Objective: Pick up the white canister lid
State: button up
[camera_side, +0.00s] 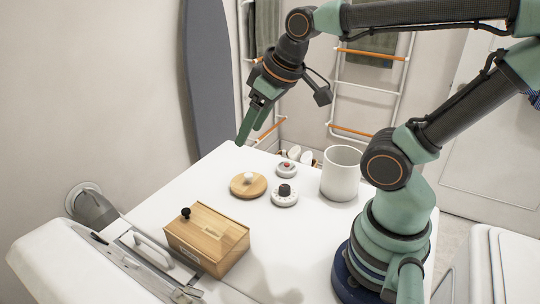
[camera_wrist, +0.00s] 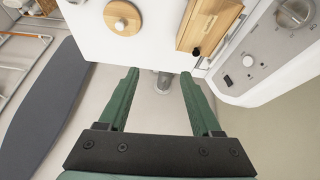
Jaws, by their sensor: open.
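The lid (camera_side: 240,190) is a round wooden disc with a white knob, lying flat on the white table; its width looks close to the mouth of the white canister. It also shows in the wrist view (camera_wrist: 128,12), at the top, left of centre. The white canister (camera_side: 340,185) stands upright and open-topped to the right of it. My gripper (camera_side: 248,143) is open and empty, high up by the far left edge of the table, apart from the lid. In the wrist view its green fingers (camera_wrist: 160,73) are spread, with the lid beyond them to the upper left.
A white dial with a black knob (camera_side: 285,198) and a small white round piece with a red top (camera_side: 287,169) stand near the lid. A wooden box (camera_side: 207,240) is at the front left. A grey ironing board (camera_side: 207,70) leans at the wall.

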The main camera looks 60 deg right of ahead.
jog(key=w+d+f+n+g, duration=0.3)
jog(key=w+d+n, duration=0.3)
jog(key=n, duration=0.2)
jog(key=n+g, duration=0.2)
jog(key=n, duration=0.5)
send_over(249, 174)
notch_tip(249, 174, down, 7)
notch_tip(249, 174, down, 12)
jog(key=shift+r, duration=0.1)
grip_shut()
dwell(0.6)
